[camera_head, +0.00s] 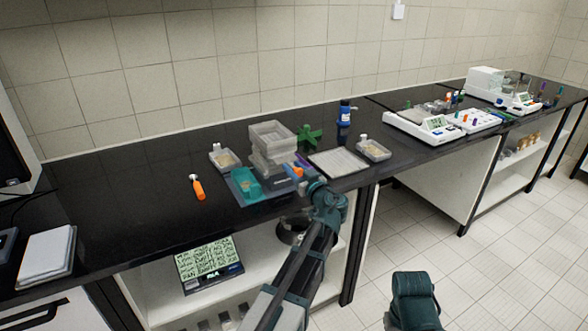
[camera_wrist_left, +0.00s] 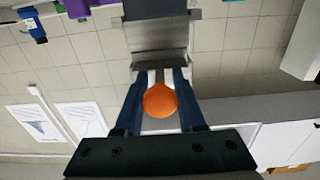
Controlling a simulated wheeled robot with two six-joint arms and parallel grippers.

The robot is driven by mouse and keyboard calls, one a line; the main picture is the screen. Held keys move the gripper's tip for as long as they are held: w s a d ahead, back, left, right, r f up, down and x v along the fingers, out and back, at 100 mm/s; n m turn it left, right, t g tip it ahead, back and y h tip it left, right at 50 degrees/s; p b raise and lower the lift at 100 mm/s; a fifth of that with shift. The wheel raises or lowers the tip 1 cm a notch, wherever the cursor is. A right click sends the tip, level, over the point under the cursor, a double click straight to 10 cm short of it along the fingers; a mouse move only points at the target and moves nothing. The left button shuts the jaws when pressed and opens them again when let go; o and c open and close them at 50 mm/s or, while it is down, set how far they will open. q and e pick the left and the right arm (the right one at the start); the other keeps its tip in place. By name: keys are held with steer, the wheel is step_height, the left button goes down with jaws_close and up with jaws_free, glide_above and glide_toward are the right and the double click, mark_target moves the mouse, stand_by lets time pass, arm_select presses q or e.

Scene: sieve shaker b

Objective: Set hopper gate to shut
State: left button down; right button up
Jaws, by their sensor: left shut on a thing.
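The sieve shaker (camera_head: 246,187) stands near the front edge of the black bench, with a teal base and clear stacked trays (camera_head: 270,140) beside it. In the left wrist view a round orange knob (camera_wrist_left: 159,101) sits between the fingers of my left gripper (camera_wrist_left: 160,88). The gripper is shut on this knob. Behind the knob is a grey metal plate (camera_wrist_left: 158,40), which looks like the hopper gate. In the head view my left arm comes up from below to the shaker's right side and hides part of it.
An orange-handled tool (camera_head: 198,188) lies left of the shaker. A green knobbed part (camera_head: 309,137), a blue bottle (camera_head: 344,114), a pale flat tray (camera_head: 338,162) and a small container (camera_head: 374,149) stand behind and to the right. The bench's left stretch is mostly clear.

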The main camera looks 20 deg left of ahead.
stand_by(0.4)
arm_select(q)
steer(key=x, duration=0.2)
steer(key=shift+w+a, duration=0.3)
steer(key=c, duration=0.5)
jaws_free()
steer(key=shift+s, duration=0.1)
steer(key=v, duration=1.3)
steer(key=shift+s+d, duration=0.3)
